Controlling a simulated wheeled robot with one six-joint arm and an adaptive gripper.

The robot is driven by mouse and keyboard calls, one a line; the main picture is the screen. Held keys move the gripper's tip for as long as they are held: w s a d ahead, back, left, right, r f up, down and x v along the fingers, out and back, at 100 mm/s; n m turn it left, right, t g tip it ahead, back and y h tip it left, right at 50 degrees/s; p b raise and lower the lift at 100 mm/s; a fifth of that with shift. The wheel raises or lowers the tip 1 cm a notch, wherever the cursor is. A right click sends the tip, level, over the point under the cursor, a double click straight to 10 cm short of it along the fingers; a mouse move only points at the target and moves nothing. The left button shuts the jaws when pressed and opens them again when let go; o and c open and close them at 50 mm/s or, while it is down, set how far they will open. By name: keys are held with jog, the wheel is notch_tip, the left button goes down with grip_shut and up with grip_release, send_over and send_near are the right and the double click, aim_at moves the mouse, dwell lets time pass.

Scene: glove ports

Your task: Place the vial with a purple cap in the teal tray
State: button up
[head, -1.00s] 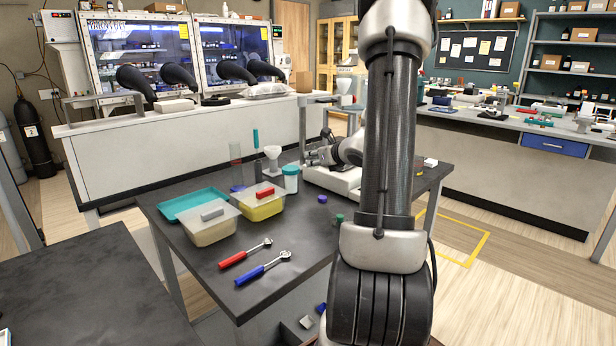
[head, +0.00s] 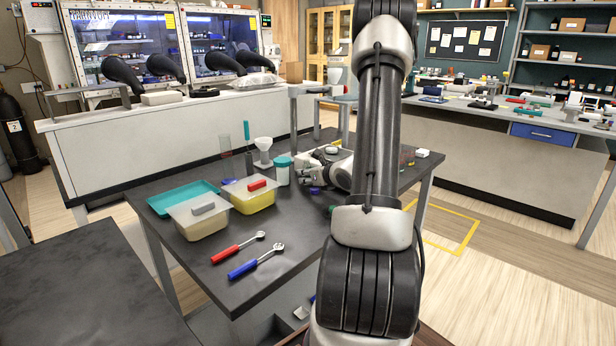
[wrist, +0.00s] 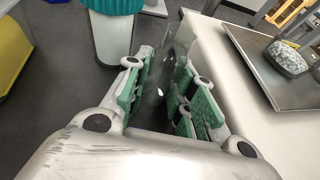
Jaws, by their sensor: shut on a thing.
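The teal tray (head: 178,195) lies at the left of the dark table, behind the tubs. A small purple piece (head: 315,190), like a cap, shows on the table below my gripper; whether a vial body is under it is too small to tell. My gripper (head: 304,164) is low over the table, right of a white bottle with a teal cap (head: 282,168). In the wrist view its green-padded fingers (wrist: 165,95) are shut on a clear glass thing (wrist: 172,50). No cap shows on that thing, so I cannot tell which vial it is.
Two tubs stand before the tray, one pale (head: 197,221) and one yellow (head: 252,198). A red-handled tool (head: 237,247) and a blue-handled tool (head: 255,262) lie in front. A white funnel on a stand (head: 263,152) stands behind.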

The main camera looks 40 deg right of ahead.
jog(key=o, duration=0.7)
jog(key=shift+f, duration=0.15)
jog(key=shift+c, duration=0.2)
jog(key=o, duration=0.3)
